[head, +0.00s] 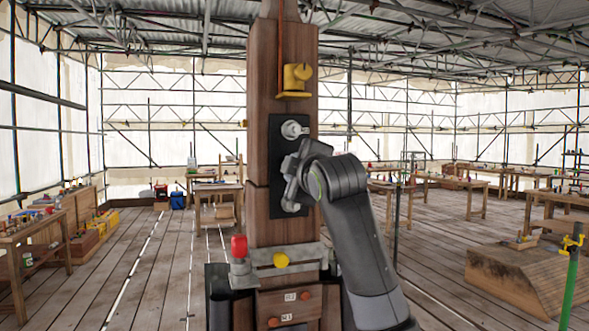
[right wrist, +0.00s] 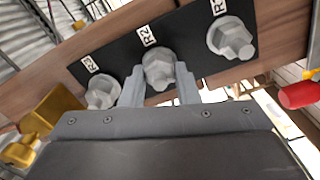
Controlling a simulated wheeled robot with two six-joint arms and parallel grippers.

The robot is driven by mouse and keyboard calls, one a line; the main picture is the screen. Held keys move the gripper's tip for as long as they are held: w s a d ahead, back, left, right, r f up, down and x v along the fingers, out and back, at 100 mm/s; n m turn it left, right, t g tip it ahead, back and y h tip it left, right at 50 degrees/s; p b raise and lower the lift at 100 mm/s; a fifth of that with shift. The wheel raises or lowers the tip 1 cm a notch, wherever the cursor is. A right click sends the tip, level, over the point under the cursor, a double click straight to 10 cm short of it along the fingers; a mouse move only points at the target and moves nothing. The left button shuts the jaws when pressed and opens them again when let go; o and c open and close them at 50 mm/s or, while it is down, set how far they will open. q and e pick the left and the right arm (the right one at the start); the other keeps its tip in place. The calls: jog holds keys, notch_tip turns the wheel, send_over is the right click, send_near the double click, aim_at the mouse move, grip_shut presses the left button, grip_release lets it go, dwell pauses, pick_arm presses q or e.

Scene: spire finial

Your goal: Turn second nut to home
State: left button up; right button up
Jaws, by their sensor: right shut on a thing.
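A black plate (head: 272,150) is fixed upright on the wooden post (head: 261,200) and carries three grey nuts in a row. In the right wrist view the middle nut (right wrist: 158,68), by label R2, sits between the fingers of my right gripper (right wrist: 160,85), which is shut on it. The R3 nut (right wrist: 103,92) is to its left and another nut (right wrist: 231,38) to its right, both free. In the head view my right gripper (head: 293,172) covers the middle nut; the upper nut (head: 292,129) and lower nut (head: 290,206) show. My left gripper is out of view.
A yellow bracket (head: 294,80) sits above the plate on the post. A red-capped fitting (head: 239,247) and a yellow knob (head: 281,260) are below it. Workbenches stand well back on both sides; the plank floor between is mostly open.

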jog(key=shift+w+d+f+m+p, duration=0.15)
jog(key=shift+m+p, duration=2.15)
jog(key=shift+m, duration=4.55)
jog(key=shift+s+f+m+p, duration=0.1)
jog(key=shift+m+p, duration=2.15)
jog(key=shift+m, duration=4.6)
jog(key=o, duration=0.7)
jog(key=shift+o, duration=1.3)
jog(key=shift+r, duration=0.1)
